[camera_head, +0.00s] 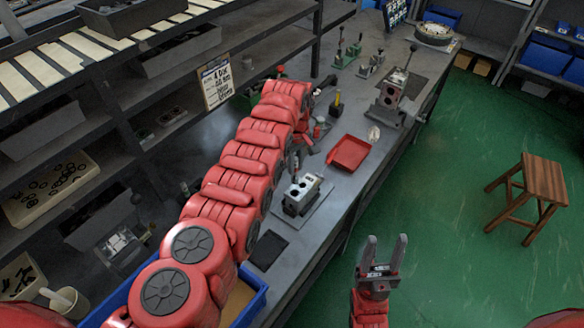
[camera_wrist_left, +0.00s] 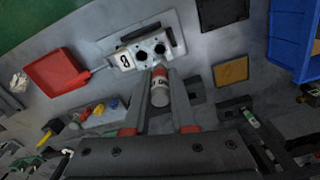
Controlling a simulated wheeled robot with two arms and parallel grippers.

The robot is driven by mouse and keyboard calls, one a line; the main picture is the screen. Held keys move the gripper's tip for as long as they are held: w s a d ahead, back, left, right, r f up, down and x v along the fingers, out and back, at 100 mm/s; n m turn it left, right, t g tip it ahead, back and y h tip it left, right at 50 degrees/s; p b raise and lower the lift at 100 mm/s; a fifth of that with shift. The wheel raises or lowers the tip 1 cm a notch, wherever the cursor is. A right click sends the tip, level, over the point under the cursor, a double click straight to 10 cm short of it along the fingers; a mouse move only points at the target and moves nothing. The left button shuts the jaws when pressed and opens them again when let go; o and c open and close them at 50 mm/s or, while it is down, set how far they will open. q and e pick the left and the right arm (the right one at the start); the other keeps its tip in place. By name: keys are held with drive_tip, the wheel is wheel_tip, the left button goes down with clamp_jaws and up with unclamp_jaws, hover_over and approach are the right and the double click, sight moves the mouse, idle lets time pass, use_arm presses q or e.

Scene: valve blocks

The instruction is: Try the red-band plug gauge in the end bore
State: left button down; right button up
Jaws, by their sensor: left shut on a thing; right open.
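The valve block (camera_head: 302,193) is a pale metal block on a grey plate on the bench. In the left wrist view the block (camera_wrist_left: 124,60) shows two dark round bores and a dark mark on its pale face. My left gripper (camera_wrist_left: 161,76) is shut on the red-band plug gauge (camera_wrist_left: 160,93), a pale cylinder with a red band. The gauge's far end points toward the bores and looks close to the block; I cannot tell whether it touches. In the head view my left arm mostly hides this gripper. My right gripper (camera_head: 386,243) is open and empty, over the floor beside the bench.
A red tray (camera_head: 348,152) lies behind the block. A dark mat (camera_head: 268,250) and a blue bin (camera_head: 262,297) are at the near end. Other coloured gauges (camera_wrist_left: 85,115) and a green-banded one (camera_wrist_left: 250,118) lie near my left gripper. A wooden stool (camera_head: 540,175) stands at right.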

sight(295, 177)
use_arm(q)
drive_tip(key=shift+f+b, duration=0.5)
drive_tip(key=shift+f, duration=0.05)
wheel_tip(295, 177, down, 4)
drive_tip(key=b, duration=0.3)
drive_tip(key=shift+b, duration=0.3)
idle(0.9)
drive_tip(key=shift+f+b, duration=0.55)
drive_tip(key=shift+b, duration=0.1)
drive_tip(key=shift+r, duration=0.1)
idle(0.9)
